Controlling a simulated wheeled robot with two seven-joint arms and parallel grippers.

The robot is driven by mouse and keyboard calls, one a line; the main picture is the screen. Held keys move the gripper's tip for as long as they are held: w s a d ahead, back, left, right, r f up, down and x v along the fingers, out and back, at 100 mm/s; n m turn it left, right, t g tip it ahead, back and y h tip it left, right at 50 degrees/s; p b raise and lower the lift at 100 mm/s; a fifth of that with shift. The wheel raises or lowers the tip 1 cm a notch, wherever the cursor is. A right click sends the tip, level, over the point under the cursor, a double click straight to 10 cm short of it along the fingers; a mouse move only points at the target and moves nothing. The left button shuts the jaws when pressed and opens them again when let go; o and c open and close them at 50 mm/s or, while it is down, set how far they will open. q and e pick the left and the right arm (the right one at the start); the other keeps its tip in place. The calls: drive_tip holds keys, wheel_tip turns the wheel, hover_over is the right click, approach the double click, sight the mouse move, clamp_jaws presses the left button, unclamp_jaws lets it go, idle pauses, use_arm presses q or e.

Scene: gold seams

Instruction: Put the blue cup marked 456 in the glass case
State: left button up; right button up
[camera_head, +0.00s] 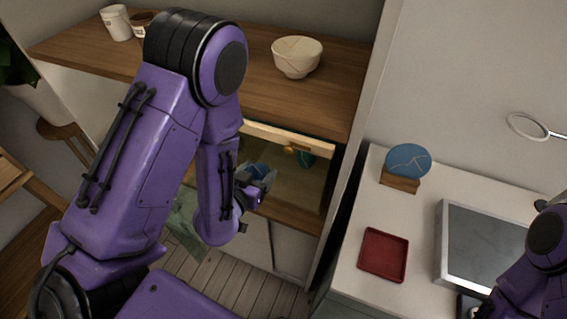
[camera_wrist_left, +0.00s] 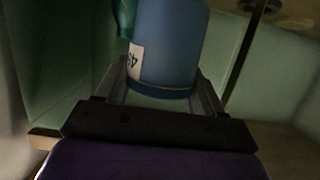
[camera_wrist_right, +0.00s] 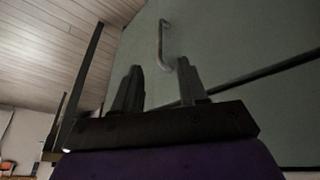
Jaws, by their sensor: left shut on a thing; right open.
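The blue cup (camera_wrist_left: 165,45) is between the fingers of my left gripper (camera_wrist_left: 165,85), which is shut on it. Its white label shows part of a number starting with 4; the rest is turned out of sight. In the head view the cup (camera_head: 257,170) and my left gripper (camera_head: 256,187) are at the glass case (camera_head: 275,135), under the wooden shelf. I cannot tell whether the cup touches the case floor. My right gripper (camera_wrist_right: 158,85) is open and empty in the right wrist view, facing a grey-green front with a metal handle.
A teal object (camera_head: 305,158) stands inside the case to the right; a teal thing (camera_wrist_left: 124,18) is close beside the cup. The shelf above holds a cracked bowl (camera_head: 297,56) and a white mug (camera_head: 116,22). A red tray (camera_head: 383,254) and blue disc (camera_head: 408,160) are on the white counter.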

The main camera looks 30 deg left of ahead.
sight(262, 168)
use_arm(q)
drive_tip(key=b+x, duration=0.1)
drive_tip(key=x, duration=0.2)
drive_tip(key=shift+f+b, duration=0.2)
drive_tip(key=shift+b, duration=0.15)
drive_tip(key=w+b, duration=0.3)
drive_tip(key=w, duration=0.8)
drive_tip(key=f, duration=0.5)
drive_tip(key=shift+s+a+f+p, duration=0.1)
drive_tip(key=shift+a+p, duration=0.15)
drive_tip(key=shift+p, duration=0.1)
drive_tip(key=shift+w+f, duration=0.2)
drive_tip(key=shift+f, duration=0.1)
use_arm(e)
wheel_tip(262, 168, down, 6)
drive_tip(key=shift+r, duration=0.1)
